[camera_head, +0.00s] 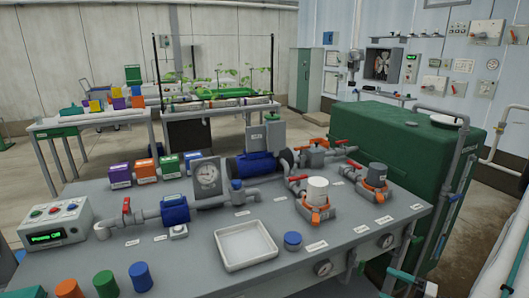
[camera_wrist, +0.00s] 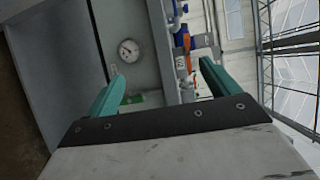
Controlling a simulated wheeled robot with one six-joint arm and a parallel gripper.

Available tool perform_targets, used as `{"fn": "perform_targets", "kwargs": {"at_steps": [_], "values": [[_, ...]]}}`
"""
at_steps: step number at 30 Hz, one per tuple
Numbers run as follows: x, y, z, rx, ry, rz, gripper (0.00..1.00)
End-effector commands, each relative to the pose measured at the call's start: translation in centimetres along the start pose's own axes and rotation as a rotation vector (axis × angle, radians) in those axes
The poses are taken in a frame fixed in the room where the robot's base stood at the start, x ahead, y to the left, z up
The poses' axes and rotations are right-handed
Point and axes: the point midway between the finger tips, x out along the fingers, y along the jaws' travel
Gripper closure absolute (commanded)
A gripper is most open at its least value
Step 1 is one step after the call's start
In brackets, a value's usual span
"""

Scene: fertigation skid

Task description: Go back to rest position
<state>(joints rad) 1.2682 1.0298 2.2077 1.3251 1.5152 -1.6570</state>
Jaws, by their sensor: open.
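My gripper (camera_wrist: 162,72) shows in the wrist view with its two teal fingers wide apart and nothing between them. Beyond the fingers the view is tilted. It shows a grey panel with a round gauge (camera_wrist: 129,51), and orange and blue fittings (camera_wrist: 183,42) beside it. No object touches the fingers. In the head view, teal parts show at the lower right edge, but I cannot tell the gripper's full pose there.
The grey skid bench (camera_head: 200,265) fills the foreground, with a white tray (camera_head: 245,262), control box (camera_head: 52,224), blue pump (camera_head: 255,166) and coloured caps. A green tank (camera_head: 400,137) stands behind right. A second table (camera_head: 85,122) stands back left. Concrete floor lies open between them.

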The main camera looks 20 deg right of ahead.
Motion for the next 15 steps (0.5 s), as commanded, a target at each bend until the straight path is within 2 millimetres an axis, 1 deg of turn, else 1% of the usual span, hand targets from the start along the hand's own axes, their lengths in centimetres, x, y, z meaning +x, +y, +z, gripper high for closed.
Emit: {"fn": "perform_targets", "kwargs": {"at_steps": [1,2,3,5,6,8,9,11,12,15], "values": [[1.2,-2.0,0.3,-0.007,-0.074,0.018,0.13],[1.9,-3.1,0.6,-0.006,-0.120,0.031,0.13],[2.9,-4.6,1.2,-0.006,-0.186,0.052,0.13],[4.4,-6.9,2.2,-0.004,-0.287,0.090,0.13],[5.2,-8.4,3.1,-0.003,-0.351,0.119,0.13],[6.5,-10.4,4.4,-0.004,-0.444,0.168,0.13],[7.2,-11.8,5.4,-0.008,-0.503,0.203,0.13],[8.1,-13.7,6.9,-0.015,-0.587,0.261,0.13],[8.7,-14.9,8.0,-0.022,-0.640,0.303,0.13],[9.7,-17.6,10.8,-0.048,-0.759,0.414,0.13]]}}
